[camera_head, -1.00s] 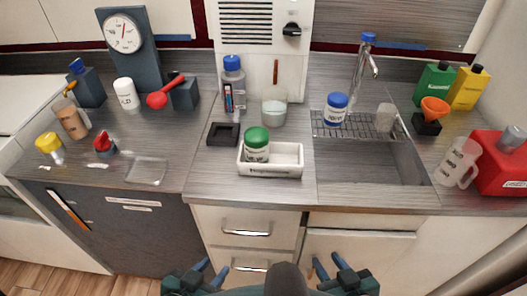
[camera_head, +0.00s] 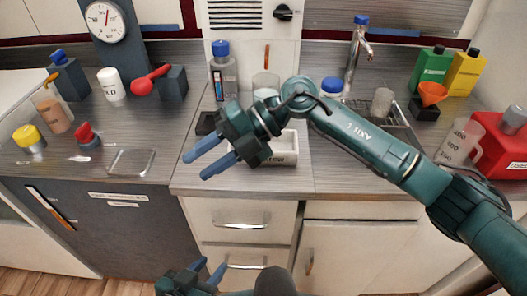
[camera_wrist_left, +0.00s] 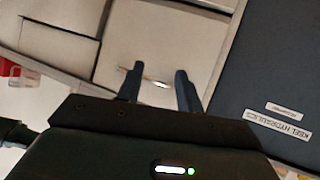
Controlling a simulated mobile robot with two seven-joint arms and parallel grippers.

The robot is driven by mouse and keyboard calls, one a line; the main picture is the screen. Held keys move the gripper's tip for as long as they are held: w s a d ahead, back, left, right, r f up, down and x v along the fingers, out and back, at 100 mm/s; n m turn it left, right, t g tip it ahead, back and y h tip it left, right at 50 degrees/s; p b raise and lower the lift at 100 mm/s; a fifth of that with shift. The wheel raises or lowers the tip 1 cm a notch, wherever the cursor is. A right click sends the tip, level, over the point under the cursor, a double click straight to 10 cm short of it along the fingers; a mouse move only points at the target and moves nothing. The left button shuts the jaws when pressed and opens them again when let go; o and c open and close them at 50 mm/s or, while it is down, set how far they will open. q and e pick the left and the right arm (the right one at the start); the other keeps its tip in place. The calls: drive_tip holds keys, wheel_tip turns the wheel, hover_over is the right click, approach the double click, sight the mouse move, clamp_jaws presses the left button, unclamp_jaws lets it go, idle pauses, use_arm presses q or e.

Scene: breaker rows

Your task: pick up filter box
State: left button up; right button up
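No thing carries a readable filter box label, so I cannot tell which one it is. Box-like things in the head view are a white tray (camera_head: 284,160), a black box (camera_head: 206,122) partly behind my arm, and a dark grey block (camera_head: 173,84) at the back left. My right gripper (camera_head: 197,166) is open and empty, in front of the tray's left side, fingers pointing left and down. It covers part of the tray. My left gripper (camera_head: 210,268) is open and empty, low before the cabinets; its open fingers also show in the left wrist view (camera_wrist_left: 159,72).
The sink, a clear jug (camera_head: 459,143) and red container (camera_head: 503,142) are right.

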drive_tip(key=w+d+t+h, duration=0.3)
drive_tip(key=w+d+h, duration=0.3)
drive_tip(key=w+d, duration=0.1)
drive_tip(key=m+t+h+b, duration=0.2)
drive_tip(key=m+t+h, duration=0.15)
drive_tip(key=h, duration=0.25)
approach(296, 141)
drive_tip(key=shift+n, duration=0.35)
drive_tip(key=f, duration=0.2)
drive_tip(key=w+f+p, duration=0.1)
drive_tip(key=f, duration=0.1)
drive_tip(key=shift+f, duration=0.1)
drive_tip(key=shift+d+f+p, duration=0.15)
drive_tip(key=shift+f+p, duration=0.15)
drive_tip(key=shift+f, duration=2.35)
drive_tip(key=shift+c, duration=0.5)
clamp_jaws()
drive_tip(key=shift+r, duration=0.1)
